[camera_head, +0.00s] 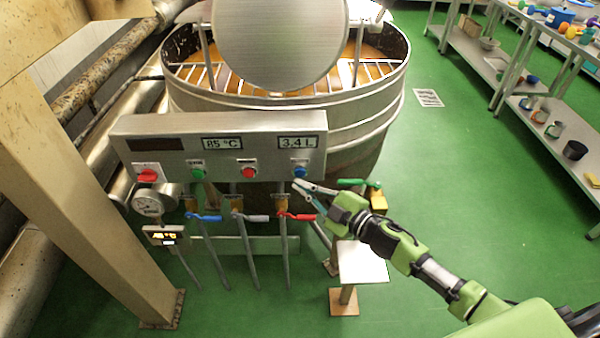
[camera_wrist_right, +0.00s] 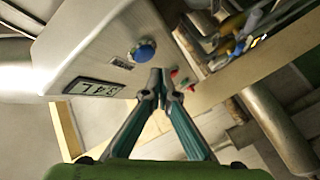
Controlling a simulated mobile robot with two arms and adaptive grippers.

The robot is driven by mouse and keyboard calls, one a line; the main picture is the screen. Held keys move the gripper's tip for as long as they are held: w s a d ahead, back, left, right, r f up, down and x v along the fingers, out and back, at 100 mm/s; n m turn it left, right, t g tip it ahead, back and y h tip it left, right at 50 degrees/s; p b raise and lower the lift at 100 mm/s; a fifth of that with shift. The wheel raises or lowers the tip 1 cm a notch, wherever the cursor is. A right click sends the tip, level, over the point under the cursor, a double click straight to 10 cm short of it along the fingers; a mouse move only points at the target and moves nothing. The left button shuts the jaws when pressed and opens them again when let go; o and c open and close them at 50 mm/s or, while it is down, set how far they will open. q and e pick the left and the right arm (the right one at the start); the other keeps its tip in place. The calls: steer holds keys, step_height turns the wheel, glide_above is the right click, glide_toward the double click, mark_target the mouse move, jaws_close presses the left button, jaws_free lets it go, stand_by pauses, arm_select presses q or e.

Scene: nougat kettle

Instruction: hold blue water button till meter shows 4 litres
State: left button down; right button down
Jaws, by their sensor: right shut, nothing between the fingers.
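The blue water button (camera_head: 300,171) is at the right end of the metal control panel (camera_head: 222,128). The meter (camera_head: 297,142) above it reads 3.4 L. My right gripper (camera_head: 297,184) is shut and empty, its tips just below the button. In the right wrist view the shut tips (camera_wrist_right: 161,76) are close beside the round blue button (camera_wrist_right: 144,52), and the meter (camera_wrist_right: 95,87) shows sideways. I cannot tell whether the tips touch the button. My left gripper is not in view.
Valves with blue, red and green (camera_head: 358,183) handles are below. The large kettle (camera_head: 385,95) stands behind. Green floor is free at right, before the shelves (camera_head: 560,120).

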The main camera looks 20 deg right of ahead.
steer(key=s, duration=0.2)
steer(key=s+a+p, duration=0.1)
steer(key=s, duration=0.1)
steer(key=shift+r, duration=0.1)
stand_by(0.4)
